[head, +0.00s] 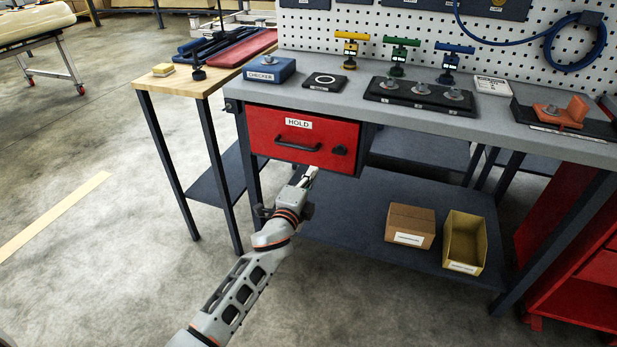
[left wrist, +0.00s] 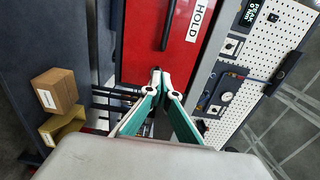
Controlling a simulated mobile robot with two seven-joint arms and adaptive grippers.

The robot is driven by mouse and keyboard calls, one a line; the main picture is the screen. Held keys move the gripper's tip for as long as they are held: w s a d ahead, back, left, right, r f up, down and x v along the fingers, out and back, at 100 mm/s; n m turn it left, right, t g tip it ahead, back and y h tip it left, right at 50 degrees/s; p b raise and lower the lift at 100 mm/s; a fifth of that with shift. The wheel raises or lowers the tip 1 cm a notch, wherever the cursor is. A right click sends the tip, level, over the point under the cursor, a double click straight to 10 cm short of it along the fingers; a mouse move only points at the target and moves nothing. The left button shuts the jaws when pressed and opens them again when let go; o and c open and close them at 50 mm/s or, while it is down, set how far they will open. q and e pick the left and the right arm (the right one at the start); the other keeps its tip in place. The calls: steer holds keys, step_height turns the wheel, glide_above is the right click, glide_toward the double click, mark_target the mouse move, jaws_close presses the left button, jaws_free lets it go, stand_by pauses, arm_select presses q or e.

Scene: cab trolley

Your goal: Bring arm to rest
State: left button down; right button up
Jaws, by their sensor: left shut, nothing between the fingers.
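My left gripper (head: 311,173) is in front of the workbench, just below the lower edge of the red drawer marked HOLD (head: 270,137). In the left wrist view its two fingers (left wrist: 161,75) meet at the tips, shut with nothing between them. The red drawer (left wrist: 150,40) fills the upper middle of that view, with its dark handle near the top. The drawer looks closed in the head view. I cannot tell whether the fingertips touch the drawer front. My right gripper is in neither view.
The grey bench top (head: 330,98) carries a blue CHECKER box (head: 269,70) and coloured T-handled tools. A brown box (head: 409,226) and an open yellow bin (head: 463,242) stand on the lower shelf (head: 345,225). A wooden side table (head: 180,88) is at left.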

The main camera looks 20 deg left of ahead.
arm_select(q)
steer(key=s+f+n+g+p, duration=0.2)
steer(key=s+f+n+p, duration=0.1)
steer(key=s, duration=1.2)
steer(key=s+f+n+g+h+p, duration=0.1)
steer(key=s+f+n+g+p, duration=0.2)
steer(key=s, duration=1.2)
steer(key=s+d+f+n+g+h+p, duration=0.1)
steer(key=s+f+n+p, duration=0.4)
steer(key=s, duration=1.1)
steer(key=n+g, duration=0.1)
steer(key=n, duration=0.2)
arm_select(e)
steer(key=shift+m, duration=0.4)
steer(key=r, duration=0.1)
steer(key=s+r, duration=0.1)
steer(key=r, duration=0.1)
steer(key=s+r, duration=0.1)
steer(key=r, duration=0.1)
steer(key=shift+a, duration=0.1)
arm_select(q)
steer(key=shift+s+d+f, duration=0.1)
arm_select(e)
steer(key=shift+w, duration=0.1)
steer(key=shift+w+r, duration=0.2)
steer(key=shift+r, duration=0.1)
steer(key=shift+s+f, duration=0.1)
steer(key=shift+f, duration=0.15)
